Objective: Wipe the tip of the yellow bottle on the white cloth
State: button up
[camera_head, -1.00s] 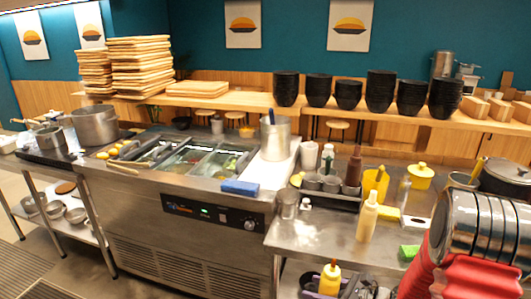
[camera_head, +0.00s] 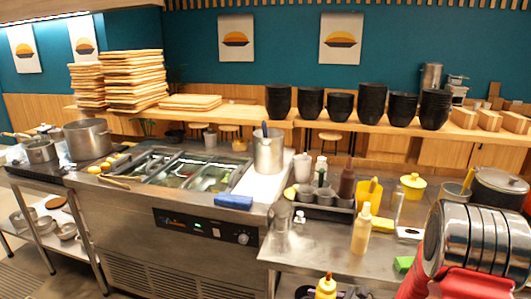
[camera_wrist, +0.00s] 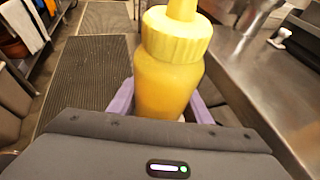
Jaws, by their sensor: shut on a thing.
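The yellow bottle (camera_wrist: 168,85) with its ribbed yellow cap is upright in the wrist view, its nozzle cut off by the top edge. My gripper (camera_wrist: 163,106) is shut around its body, with purple fingers on either side. In the head view the yellow bottle (camera_head: 326,288) is at the bottom edge, in front of the steel counter and partly cut off. A white cloth (camera_wrist: 22,26) seems to hang at the upper left of the wrist view, well apart from the bottle.
The steel counter (camera_head: 320,245) holds a pale squeeze bottle (camera_head: 362,230) and a dark tray with containers. A blue folded cloth (camera_head: 233,202) lies on the prep unit. A dark floor mat (camera_wrist: 85,70) covers clear floor left of the bottle.

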aim_at(323, 280)
jog(key=w+d+r+m+t+h, duration=0.1)
jog(key=r, duration=0.1)
jog(key=w+d+r+m+t+h, duration=0.1)
jog(key=r, duration=0.1)
jog(key=d+r+m+t+h, duration=0.1)
jog(key=r, duration=0.1)
jog(key=shift+w+r, duration=0.1)
jog(key=shift+w, duration=0.3)
jog(key=d+r+m+t+h, duration=0.2)
jog(key=d+r+m+h, duration=0.1)
jog(key=r, duration=0.3)
jog(key=shift+d+r+m+h, duration=0.2)
jog(key=shift+d+m+h, duration=0.2)
jog(key=shift+d+m, duration=0.25)
jog(key=shift+s+a, duration=0.1)
